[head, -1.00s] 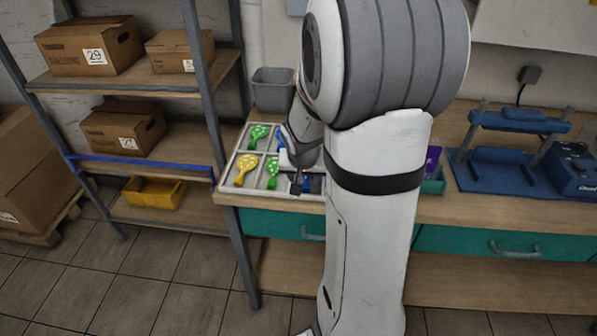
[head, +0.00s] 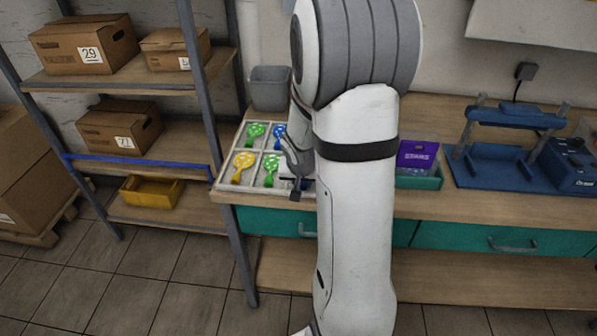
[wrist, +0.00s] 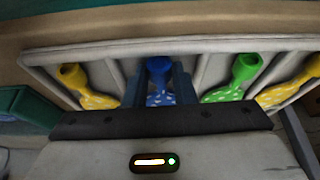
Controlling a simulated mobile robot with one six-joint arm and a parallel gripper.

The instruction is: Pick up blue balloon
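A blue balloon (wrist: 158,70) with a spotted body lies in a compartment of the white tray (wrist: 205,42) in the wrist view. My gripper (wrist: 158,88) is open, with one finger on each side of this balloon; narrow gaps seem to show beside its neck. The lower body is partly hidden by my gripper. In the head view my gripper (head: 296,190) is low over the front of the tray (head: 224,186), and my arm hides the compartments there. Another blue balloon (head: 279,133) shows in the back row.
Beside the blue balloon in the wrist view lie a green balloon (wrist: 232,80) and yellow balloons (wrist: 76,78). Tray dividers stand close to my fingers. A grey bin (head: 270,88) stands behind the tray. A purple packet (head: 417,156) and a blue device (head: 510,160) are to the right.

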